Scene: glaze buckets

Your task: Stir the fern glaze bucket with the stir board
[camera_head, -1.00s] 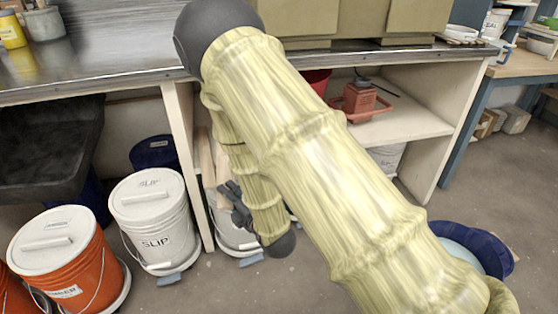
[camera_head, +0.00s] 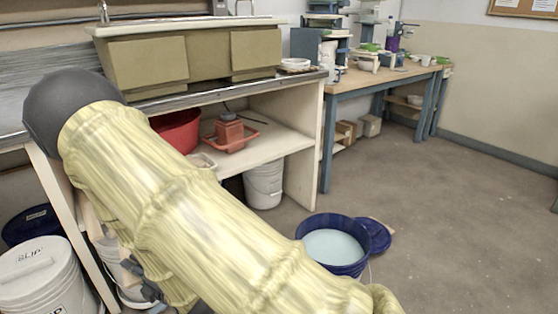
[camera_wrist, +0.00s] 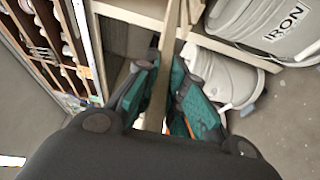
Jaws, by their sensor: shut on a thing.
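An open dark blue bucket (camera_head: 350,268) with pale bluish liquid stands on the floor right of my arm in the head view. No label on it is legible, so I cannot tell whether it is the fern glaze. My gripper (camera_wrist: 167,75) is shut on a thin tan board (camera_wrist: 163,70), the stir board, held between its teal-padded fingers in the wrist view. In the head view my arm mostly hides my gripper (camera_head: 145,284), which is low at the left, apart from the blue bucket. The board is not clearly seen there.
White lidded buckets (camera_head: 45,277) stand at the lower left, and another white bucket (camera_head: 264,185) stands under the counter shelf (camera_head: 262,150). A bucket marked IRON (camera_wrist: 270,28) shows in the wrist view. The floor at right is clear.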

